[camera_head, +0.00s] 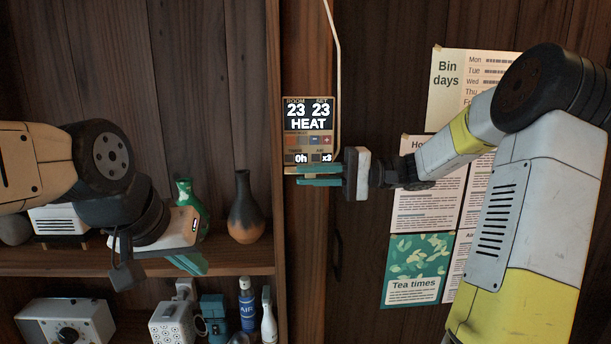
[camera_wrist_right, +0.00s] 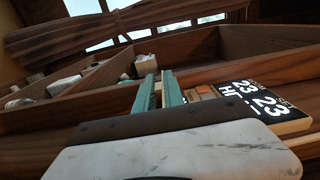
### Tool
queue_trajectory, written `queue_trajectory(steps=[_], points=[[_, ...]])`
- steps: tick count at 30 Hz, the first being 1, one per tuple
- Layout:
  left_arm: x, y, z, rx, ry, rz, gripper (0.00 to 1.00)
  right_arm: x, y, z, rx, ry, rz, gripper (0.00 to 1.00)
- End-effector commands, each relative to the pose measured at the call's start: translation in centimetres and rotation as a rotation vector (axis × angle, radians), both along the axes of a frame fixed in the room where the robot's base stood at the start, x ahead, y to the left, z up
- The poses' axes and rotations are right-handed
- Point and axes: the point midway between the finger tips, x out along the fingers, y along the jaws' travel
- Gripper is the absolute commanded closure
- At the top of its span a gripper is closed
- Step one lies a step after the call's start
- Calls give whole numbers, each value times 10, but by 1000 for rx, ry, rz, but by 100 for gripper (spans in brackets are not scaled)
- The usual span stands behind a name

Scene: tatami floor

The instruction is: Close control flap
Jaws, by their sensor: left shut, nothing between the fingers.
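The wall control (camera_head: 309,130) is mounted on the wooden post, its dark display reading 23, 23 and HEAT. Its small coloured buttons are uncovered below the display. It also shows tilted in the right wrist view (camera_wrist_right: 255,102). I cannot clearly make out the flap; its lower area is partly hidden by my right gripper. My right gripper (camera_head: 318,175) is at the control's lower edge, its teal fingers pointing left with a narrow gap between them. The fingers also show in the right wrist view (camera_wrist_right: 159,92). My left gripper (camera_head: 188,263) is shut and empty by the shelf.
A dark vase (camera_head: 245,212) and a green vase (camera_head: 187,195) stand on the shelf near my left gripper. A blue spray can (camera_head: 247,302) and a white radio (camera_head: 66,321) are lower down. Posters (camera_head: 424,268) hang behind my right arm. A white cable (camera_head: 335,60) runs beside the control.

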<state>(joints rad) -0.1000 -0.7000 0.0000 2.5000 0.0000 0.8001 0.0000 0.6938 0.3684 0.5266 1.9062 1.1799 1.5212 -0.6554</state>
Motion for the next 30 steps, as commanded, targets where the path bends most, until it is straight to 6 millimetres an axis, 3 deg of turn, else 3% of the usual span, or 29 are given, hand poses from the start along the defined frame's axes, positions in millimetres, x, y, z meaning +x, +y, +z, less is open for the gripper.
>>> queue_trajectory(steps=[30], points=[[0,0,0,0,0,0,100,-1,-1,1,-4,90,-1,100]])
